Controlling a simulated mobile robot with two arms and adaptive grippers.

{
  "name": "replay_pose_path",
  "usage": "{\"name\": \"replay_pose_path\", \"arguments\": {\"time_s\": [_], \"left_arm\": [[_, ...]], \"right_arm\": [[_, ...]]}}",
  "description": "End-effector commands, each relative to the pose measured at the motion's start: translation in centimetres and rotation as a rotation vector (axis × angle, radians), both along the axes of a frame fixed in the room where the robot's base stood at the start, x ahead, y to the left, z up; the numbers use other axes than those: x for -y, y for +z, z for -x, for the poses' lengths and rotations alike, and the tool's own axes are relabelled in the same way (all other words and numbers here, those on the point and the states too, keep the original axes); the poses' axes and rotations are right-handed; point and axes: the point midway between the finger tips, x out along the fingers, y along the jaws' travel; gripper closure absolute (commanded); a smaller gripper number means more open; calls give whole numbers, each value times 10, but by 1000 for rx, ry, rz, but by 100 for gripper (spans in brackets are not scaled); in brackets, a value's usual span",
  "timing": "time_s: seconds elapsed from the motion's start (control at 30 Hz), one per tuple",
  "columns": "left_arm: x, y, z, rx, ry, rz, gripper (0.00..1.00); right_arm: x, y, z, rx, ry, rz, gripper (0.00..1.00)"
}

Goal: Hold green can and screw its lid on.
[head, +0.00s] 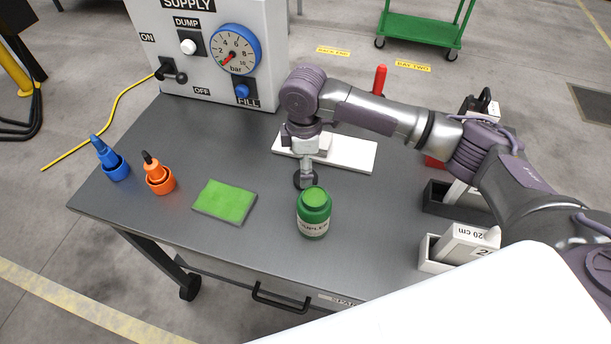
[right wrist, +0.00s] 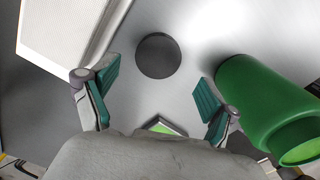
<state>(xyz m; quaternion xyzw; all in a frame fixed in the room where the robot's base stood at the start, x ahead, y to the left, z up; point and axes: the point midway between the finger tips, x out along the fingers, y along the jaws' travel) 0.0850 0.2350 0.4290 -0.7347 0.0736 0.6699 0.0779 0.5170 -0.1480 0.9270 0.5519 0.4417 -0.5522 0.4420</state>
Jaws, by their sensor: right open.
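The green can (head: 313,222) stands upright near the front of the table. Its top shows a bright green round face inside a darker rim. It also shows at the right of the right wrist view (right wrist: 265,105). A dark round disc (head: 301,181), which looks like the lid, lies flat on the table just behind the can. In the right wrist view the disc (right wrist: 158,55) lies beyond the fingertips, roughly between their lines. My right gripper (head: 307,171) points down above the disc. In the right wrist view its jaws (right wrist: 155,90) are apart and empty. My left gripper is out of view.
A green sponge (head: 225,202), an orange bottle (head: 160,178) and a blue bottle (head: 116,167) stand left. A white board (head: 352,156) lies behind my gripper. The supply panel (head: 160,50) stands at the back left. Marked blocks (head: 468,242) sit in holders at right.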

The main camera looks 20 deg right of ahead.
Motion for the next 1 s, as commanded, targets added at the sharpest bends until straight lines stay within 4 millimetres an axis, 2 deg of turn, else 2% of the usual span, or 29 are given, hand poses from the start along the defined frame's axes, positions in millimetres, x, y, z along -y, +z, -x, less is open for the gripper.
{"name": "replay_pose_path", "arguments": {"time_s": [0.1,0.23,0.63,0.67,0.93,1.0], "left_arm": [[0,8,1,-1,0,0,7],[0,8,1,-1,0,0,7],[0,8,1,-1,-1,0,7],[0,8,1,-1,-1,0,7],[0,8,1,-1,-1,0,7],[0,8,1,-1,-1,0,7]], "right_arm": [[5,-18,-2,-4,-2,2,14],[4,-34,-1,-2,0,1,14],[4,-38,-2,1,0,0,14],[4,-38,-2,1,0,0,17],[4,-38,-2,1,0,0,62],[4,-38,-2,1,0,0,64]]}}
